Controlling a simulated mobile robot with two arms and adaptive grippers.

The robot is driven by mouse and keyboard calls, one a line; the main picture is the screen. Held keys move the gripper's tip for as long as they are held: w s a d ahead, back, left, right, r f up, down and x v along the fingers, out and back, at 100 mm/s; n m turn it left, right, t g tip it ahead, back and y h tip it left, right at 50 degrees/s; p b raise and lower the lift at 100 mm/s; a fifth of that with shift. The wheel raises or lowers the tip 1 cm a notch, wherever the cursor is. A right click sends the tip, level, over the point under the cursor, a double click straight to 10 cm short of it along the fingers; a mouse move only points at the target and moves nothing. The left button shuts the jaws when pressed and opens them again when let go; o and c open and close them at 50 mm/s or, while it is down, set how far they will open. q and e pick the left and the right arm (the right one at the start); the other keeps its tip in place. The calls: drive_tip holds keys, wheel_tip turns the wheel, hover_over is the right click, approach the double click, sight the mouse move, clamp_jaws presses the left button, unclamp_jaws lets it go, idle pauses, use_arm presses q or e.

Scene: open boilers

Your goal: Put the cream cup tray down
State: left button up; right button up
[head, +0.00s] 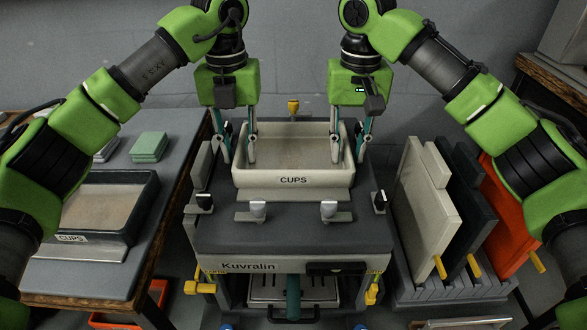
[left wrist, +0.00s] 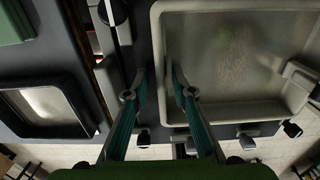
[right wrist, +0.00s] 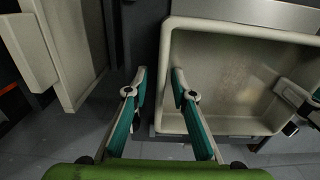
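The cream cup tray (head: 293,181), labelled CUPS, sits level on top of the grey Kuvralin machine (head: 290,235). Its inside looks empty. My left gripper (head: 239,160) straddles the tray's left wall, one finger outside and one inside. In the left wrist view the fingers (left wrist: 160,78) stand apart with gaps beside the wall. My right gripper (head: 352,160) straddles the right wall the same way. In the right wrist view its fingers (right wrist: 159,80) are also spread around the wall. The tray's underside is hidden.
A dark tray (head: 146,192), also labelled CUPS, lies on the left table, with green pads (head: 149,147) behind it. A rack (head: 450,285) at right holds upright cream (head: 428,205), dark and orange panels. Small posts (head: 258,209) stand along the machine's front edge.

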use_arm(q)
drive_tip(key=shift+r, duration=0.15)
use_arm(e)
drive_tip(key=shift+r, duration=0.2)
use_arm(q)
wheel_tip(320, 180, up, 12)
use_arm(e)
wheel_tip(320, 180, up, 12)
drive_tip(key=shift+f, duration=0.15)
idle(0.4)
idle(0.4)
